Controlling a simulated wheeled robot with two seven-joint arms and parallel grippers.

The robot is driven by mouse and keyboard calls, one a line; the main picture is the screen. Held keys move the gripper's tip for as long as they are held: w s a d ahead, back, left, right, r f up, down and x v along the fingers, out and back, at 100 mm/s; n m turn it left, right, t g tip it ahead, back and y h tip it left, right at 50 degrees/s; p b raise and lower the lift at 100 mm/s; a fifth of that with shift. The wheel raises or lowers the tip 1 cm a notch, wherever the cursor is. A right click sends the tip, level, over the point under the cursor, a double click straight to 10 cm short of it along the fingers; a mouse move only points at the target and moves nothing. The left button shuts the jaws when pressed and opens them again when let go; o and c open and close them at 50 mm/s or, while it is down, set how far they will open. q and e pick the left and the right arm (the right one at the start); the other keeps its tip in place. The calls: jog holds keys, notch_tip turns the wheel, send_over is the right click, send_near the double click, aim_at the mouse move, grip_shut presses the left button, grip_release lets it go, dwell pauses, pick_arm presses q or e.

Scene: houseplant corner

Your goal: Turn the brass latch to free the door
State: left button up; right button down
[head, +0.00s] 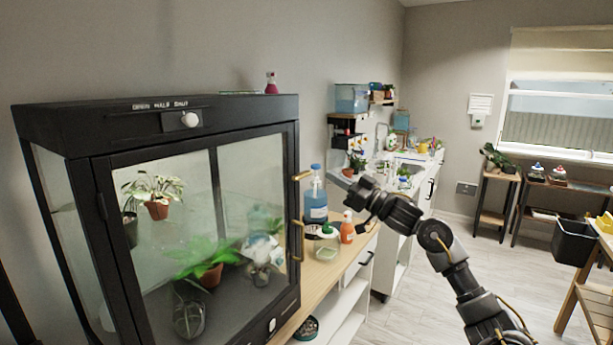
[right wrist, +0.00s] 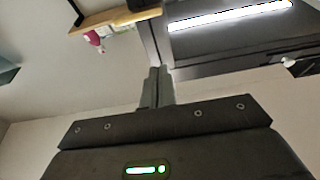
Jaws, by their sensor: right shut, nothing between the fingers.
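The glass-fronted black cabinet (head: 200,110) stands at left with its framed door (head: 103,200) shut. A brass latch (head: 302,176) sticks out sideways at the door's upper right edge. A brass upright handle (head: 298,241) sits lower on the same edge. My right gripper (head: 352,188) is shut and empty, to the right of the latch and apart from it in the picture. In the right wrist view its closed fingers (right wrist: 156,86) show with nothing between them; I cannot make out the latch there. My left gripper is not in view.
Potted plants stand behind the glass. A blue bottle (head: 316,205) and an orange bottle (head: 347,228) stand on the wooden bench (head: 352,255) beside the cabinet, below my right gripper. A white knob (head: 189,119) is on the cabinet's top panel. Open floor lies to the right.

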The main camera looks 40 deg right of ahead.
notch_tip(320, 180, up, 4)
jog(key=p, duration=0.5)
send_over(302, 175)
jog(key=s, duration=0.3)
jog(key=shift+a+f, duration=0.15)
jog(key=shift+f, duration=0.05)
jog(key=f, duration=0.1)
jog(key=f+p, duration=0.1)
jog(key=f, duration=0.1)
jog(key=shift+w+a, duration=0.1)
jog(key=shift+w, duration=0.2)
jog(key=shift+f+p, duration=0.4)
jog(key=shift+f, duration=0.35)
jog(key=shift+n+b, duration=0.4)
jog(key=shift+n, duration=0.1)
